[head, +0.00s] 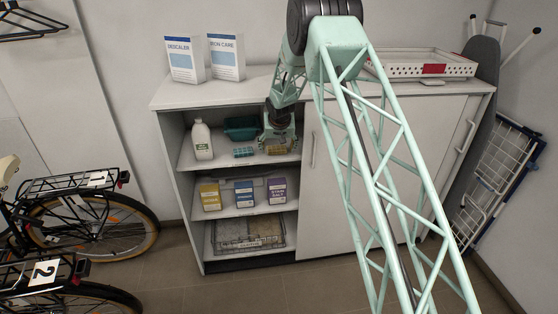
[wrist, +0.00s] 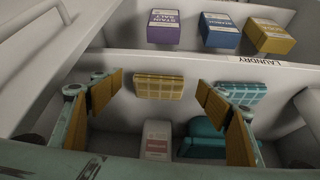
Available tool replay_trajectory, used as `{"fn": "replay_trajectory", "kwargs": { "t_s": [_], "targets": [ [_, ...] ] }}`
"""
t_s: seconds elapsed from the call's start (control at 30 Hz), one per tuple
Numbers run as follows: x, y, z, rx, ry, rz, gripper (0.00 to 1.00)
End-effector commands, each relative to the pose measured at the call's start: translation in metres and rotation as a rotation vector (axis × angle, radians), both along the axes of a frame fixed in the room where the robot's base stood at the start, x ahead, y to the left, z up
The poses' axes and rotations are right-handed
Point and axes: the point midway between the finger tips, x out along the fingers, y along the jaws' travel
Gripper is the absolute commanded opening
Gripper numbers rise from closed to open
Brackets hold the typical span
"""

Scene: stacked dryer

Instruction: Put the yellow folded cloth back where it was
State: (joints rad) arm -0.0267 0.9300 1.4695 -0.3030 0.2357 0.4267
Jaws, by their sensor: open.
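The yellow folded cloth (head: 277,150) lies on the top shelf of the open cabinet, toward the right of the opening. It also shows in the wrist view (wrist: 158,87), checked and flat, in the gap between my fingers. My gripper (head: 279,138) reaches into the top compartment above and behind the cloth's front edge. Its two orange-padded fingers (wrist: 160,96) are spread wide, one on each side of the cloth, with space showing between pads and cloth.
A teal checked cloth (head: 243,152), a teal bin (head: 240,128) and a white bottle (head: 202,140) share the top shelf. Yellow (head: 210,196), blue (head: 244,193) and purple (head: 277,190) boxes stand on the shelf below. A closed sliding door (head: 325,185) bounds the opening on the right.

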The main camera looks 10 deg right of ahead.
Motion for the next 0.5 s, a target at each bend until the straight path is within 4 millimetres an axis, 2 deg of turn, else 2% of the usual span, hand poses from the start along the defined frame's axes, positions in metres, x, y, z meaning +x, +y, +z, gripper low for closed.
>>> {"fn": "replay_trajectory", "kwargs": {
  "t_s": [0.5],
  "targets": [
    [-0.059, 0.007, -0.001, 0.0, 0.0, 0.001, 0.69]
  ]
}}
